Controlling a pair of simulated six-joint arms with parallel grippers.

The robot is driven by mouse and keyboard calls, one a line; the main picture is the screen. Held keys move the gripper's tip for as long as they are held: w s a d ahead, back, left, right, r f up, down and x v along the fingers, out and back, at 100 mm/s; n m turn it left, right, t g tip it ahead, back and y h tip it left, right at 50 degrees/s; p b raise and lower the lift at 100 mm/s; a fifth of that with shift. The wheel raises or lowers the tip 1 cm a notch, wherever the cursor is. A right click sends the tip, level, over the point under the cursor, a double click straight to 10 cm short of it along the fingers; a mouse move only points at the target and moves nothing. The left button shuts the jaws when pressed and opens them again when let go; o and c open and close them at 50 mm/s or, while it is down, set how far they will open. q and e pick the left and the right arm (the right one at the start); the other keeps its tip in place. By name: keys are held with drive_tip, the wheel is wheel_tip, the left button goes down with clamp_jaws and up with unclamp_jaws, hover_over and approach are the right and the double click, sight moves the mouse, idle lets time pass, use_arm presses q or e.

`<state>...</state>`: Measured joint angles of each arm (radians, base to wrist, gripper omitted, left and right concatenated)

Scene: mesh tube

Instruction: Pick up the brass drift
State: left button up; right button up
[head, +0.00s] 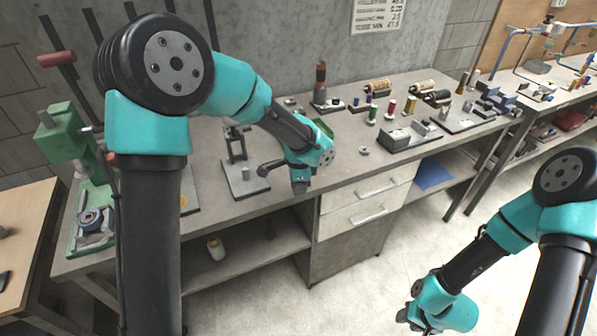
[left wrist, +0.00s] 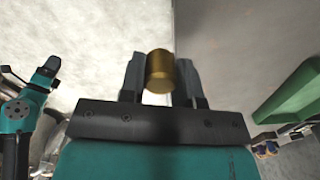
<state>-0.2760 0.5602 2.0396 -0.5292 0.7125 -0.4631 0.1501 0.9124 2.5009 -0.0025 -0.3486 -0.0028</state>
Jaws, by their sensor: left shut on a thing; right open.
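The brass drift (left wrist: 159,72) is a short golden cylinder with its round end facing the left wrist camera. It sits between the two grey fingers of my left gripper (left wrist: 160,80), which is shut on it. In the head view my left gripper (head: 300,187) hangs at the bench's front edge, above the drawers, and the drift cannot be made out there. My right gripper (head: 404,317) is low at the bottom right of the head view, over the floor and away from the bench. It is open, and its fingers are mostly hidden.
The grey bench (head: 340,165) holds a small press on a plate (head: 243,178) left of my left gripper. Thread spools (head: 390,107) and a grey block (head: 397,138) stand to its right. A green machine (head: 75,150) stands at the left end.

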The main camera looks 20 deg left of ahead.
use_arm(q)
drive_tip(key=s, duration=0.2)
drive_tip(key=s+d, duration=0.1)
drive_tip(key=s, duration=0.1)
drive_tip(key=shift+d+r, duration=0.1)
drive_tip(key=shift+r, duration=0.1)
drive_tip(key=shift+w, duration=0.1)
drive_tip(key=w+d+n, duration=0.7)
drive_tip(key=n, duration=0.3)
drive_tip(key=shift+w+d, duration=0.4)
